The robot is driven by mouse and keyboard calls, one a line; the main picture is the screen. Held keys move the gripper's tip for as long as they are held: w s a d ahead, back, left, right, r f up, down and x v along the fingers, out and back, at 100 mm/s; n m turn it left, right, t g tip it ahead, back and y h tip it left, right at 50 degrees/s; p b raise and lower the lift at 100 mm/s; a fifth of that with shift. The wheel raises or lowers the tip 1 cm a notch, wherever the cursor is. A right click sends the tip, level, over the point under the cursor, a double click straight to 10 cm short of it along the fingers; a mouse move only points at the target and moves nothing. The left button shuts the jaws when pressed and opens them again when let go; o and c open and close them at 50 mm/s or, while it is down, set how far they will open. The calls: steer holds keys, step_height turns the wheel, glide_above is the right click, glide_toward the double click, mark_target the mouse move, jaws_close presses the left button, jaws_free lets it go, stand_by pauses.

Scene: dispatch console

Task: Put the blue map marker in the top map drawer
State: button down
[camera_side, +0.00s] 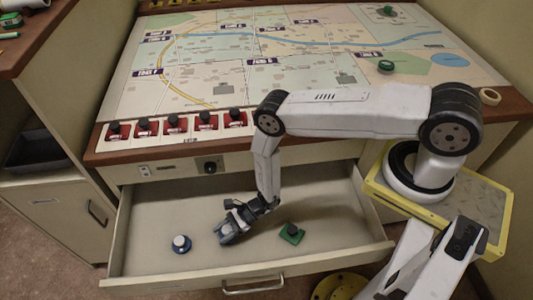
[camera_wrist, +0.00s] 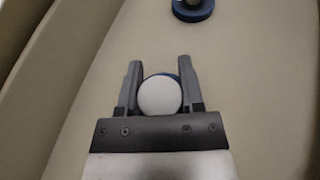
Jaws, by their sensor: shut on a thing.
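My gripper (camera_wrist: 160,75) is low inside the open map drawer (camera_side: 190,279). Its jaws are shut around a marker with a pale round knob (camera_wrist: 160,97); a sliver of blue shows behind the knob. In the side view my gripper (camera_side: 224,238) hides most of what it holds. A second marker, a round blue one (camera_side: 181,244), stands on the drawer floor left of my gripper, apart from it. It also shows in the wrist view at the top edge (camera_wrist: 193,9), partly cut off.
A green square marker (camera_side: 292,233) lies in the drawer right of my gripper. The map table (camera_side: 300,70) is above, with several red switches (camera_side: 175,124) along its front edge and green markers (camera_side: 386,67) on it.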

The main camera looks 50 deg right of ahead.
steer(key=shift+f, duration=0.9)
steer(key=shift+f, duration=0.1)
steer(key=shift+c, duration=1.2)
jaws_free()
steer(key=shift+v, duration=3.85)
